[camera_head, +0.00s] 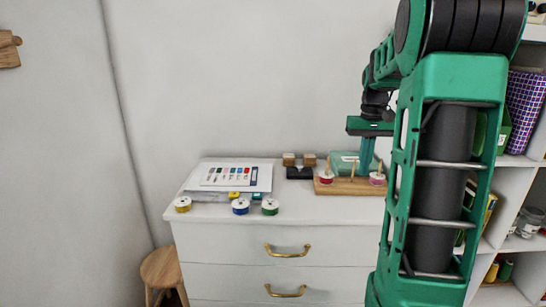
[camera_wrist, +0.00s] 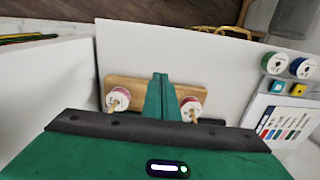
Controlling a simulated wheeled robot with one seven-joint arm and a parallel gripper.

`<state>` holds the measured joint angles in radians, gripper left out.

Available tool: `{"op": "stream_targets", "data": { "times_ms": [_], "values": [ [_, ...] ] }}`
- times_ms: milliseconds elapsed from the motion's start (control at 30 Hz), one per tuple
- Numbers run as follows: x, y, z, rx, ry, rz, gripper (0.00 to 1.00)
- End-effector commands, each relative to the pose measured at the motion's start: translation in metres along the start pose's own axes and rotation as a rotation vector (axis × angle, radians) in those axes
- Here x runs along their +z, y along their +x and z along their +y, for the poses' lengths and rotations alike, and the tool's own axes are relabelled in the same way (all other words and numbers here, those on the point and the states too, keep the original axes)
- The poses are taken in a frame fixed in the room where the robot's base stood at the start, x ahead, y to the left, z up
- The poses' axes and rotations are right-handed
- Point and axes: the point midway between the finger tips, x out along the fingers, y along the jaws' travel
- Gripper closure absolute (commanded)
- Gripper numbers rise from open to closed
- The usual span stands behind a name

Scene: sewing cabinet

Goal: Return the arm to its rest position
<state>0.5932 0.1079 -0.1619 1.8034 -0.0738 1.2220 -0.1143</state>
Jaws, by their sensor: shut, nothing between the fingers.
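My green gripper (camera_head: 366,172) points down over the wooden peg board (camera_head: 345,187) on the white cabinet top. In the wrist view its fingers (camera_wrist: 162,82) are shut together with nothing between them. They hide the middle of the board (camera_wrist: 142,91). A red spool (camera_head: 326,178) sits on the board's left peg and a pinkish-red spool (camera_head: 377,180) on its right part. Both also show in the wrist view, one spool (camera_wrist: 117,98) on each side of the fingers. The fingertips appear above the board; I cannot tell the exact gap.
Yellow (camera_head: 183,204), blue (camera_head: 240,206) and green (camera_head: 270,207) spools stand along the cabinet's front edge. Papers (camera_head: 230,178) lie behind them. A green box (camera_head: 350,160) stands behind the board. White shelves (camera_head: 520,190) are close on the right. A stool (camera_head: 160,270) stands left.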

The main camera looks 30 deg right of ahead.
Motion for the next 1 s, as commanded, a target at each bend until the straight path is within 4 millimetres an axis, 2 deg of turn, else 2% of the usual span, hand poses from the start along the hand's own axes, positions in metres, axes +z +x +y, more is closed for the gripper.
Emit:
{"op": "stream_targets", "data": {
  "times_ms": [167, 267, 367, 467, 600, 800, 900, 1000],
  "values": [
    [0.003, 0.000, -0.002, 0.000, 0.000, 0.000, 1.00],
    [0.017, 0.000, -0.010, -0.002, -0.002, 0.001, 1.00],
    [0.047, 0.003, -0.024, -0.004, 0.000, 0.002, 1.00],
    [0.089, 0.009, -0.040, -0.006, 0.001, 0.002, 1.00],
    [0.150, 0.026, -0.056, -0.009, 0.000, 0.001, 1.00],
    [0.230, 0.059, -0.066, -0.010, -0.008, -0.002, 1.00],
    [0.259, 0.074, -0.067, -0.009, -0.011, -0.006, 1.00],
    [0.277, 0.084, -0.066, -0.008, -0.014, -0.007, 1.00]
  ]
}}
